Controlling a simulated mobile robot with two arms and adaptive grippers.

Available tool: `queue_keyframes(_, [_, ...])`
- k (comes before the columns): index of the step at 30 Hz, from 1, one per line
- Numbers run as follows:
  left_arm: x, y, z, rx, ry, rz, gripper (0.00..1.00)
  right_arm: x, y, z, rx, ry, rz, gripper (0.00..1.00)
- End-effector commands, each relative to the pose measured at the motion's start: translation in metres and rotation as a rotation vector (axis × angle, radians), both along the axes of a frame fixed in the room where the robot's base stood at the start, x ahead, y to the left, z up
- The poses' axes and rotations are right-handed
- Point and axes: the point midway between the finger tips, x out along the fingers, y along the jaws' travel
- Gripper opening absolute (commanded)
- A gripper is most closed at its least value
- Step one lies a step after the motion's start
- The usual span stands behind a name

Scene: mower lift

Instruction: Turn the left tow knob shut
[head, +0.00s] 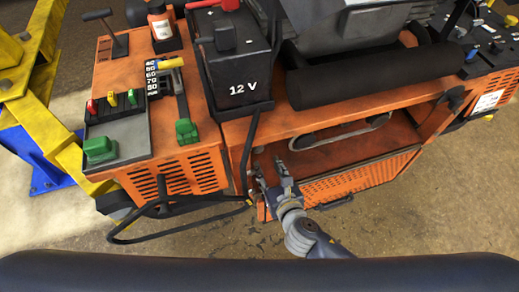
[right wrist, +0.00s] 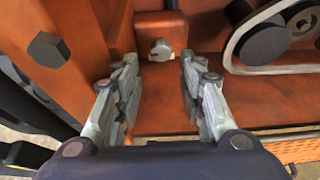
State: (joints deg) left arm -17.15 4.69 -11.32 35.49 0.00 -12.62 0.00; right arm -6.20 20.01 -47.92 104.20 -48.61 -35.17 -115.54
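A small grey rounded knob (right wrist: 160,48) sits on an orange wall in the right wrist view, straight ahead between my fingers. It looks like the tow knob, but I see no label on it. A dark grey hexagonal knob or bolt head (right wrist: 48,48) is on the orange panel to the left. My right gripper (right wrist: 153,72) is open, with a finger on each side of the grey knob's line and a gap to it. In the head view my right gripper (head: 271,172) is at the open orange compartment of the mower. My left gripper is out of view.
A belt (right wrist: 235,35) around dark pulleys lies right of the grey knob. In the head view, an open perforated orange door (head: 350,180) is right of my gripper. A black bent bar (head: 165,205) is to its left. A 12 V battery (head: 236,65) stands above.

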Motion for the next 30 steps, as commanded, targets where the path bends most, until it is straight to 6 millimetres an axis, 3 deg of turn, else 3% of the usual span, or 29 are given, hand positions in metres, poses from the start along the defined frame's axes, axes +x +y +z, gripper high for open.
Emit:
queue_keyframes(15, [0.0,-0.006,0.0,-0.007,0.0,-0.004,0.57,0.07,0.022,-0.03,0.006,0.003,-0.006,0.37])
queue_keyframes(21, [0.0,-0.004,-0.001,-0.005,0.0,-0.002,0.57,0.085,0.027,-0.036,0.006,0.002,-0.006,0.37])
queue_keyframes(30, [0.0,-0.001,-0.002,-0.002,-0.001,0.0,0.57,0.089,0.028,-0.038,0.006,0.003,-0.005,0.37])
